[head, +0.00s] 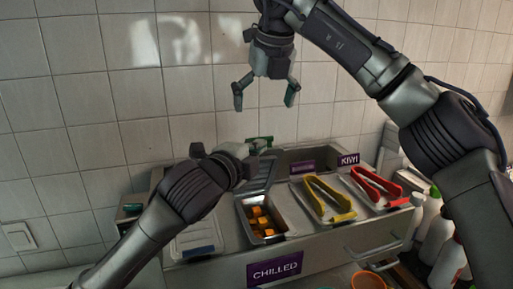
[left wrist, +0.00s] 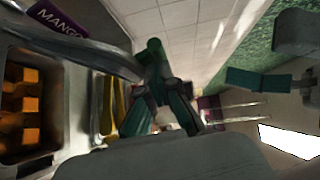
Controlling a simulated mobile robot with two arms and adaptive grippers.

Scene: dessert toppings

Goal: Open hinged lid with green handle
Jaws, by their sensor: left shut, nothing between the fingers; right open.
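The lid (head: 268,172) is a grey metal panel that stands tilted up at the back of the bin of orange cubes (head: 261,222). A green handle (head: 259,140) shows at its top edge. My left gripper (head: 262,151) is shut and empty, right beside the handle; whether they touch I cannot tell. In the left wrist view the fingers (left wrist: 160,112) are dark green and close to the lid's grey edge (left wrist: 85,52). My right gripper (head: 266,94) is open and empty, hanging above the counter in front of the tiled wall.
Yellow tongs (head: 328,199) and red tongs (head: 376,188) lie on the unit to the right. A closed lid (head: 196,242) lies to the left. The purple CHILLED sign (head: 274,269) is on the front. White bottles (head: 428,218) stand at the right.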

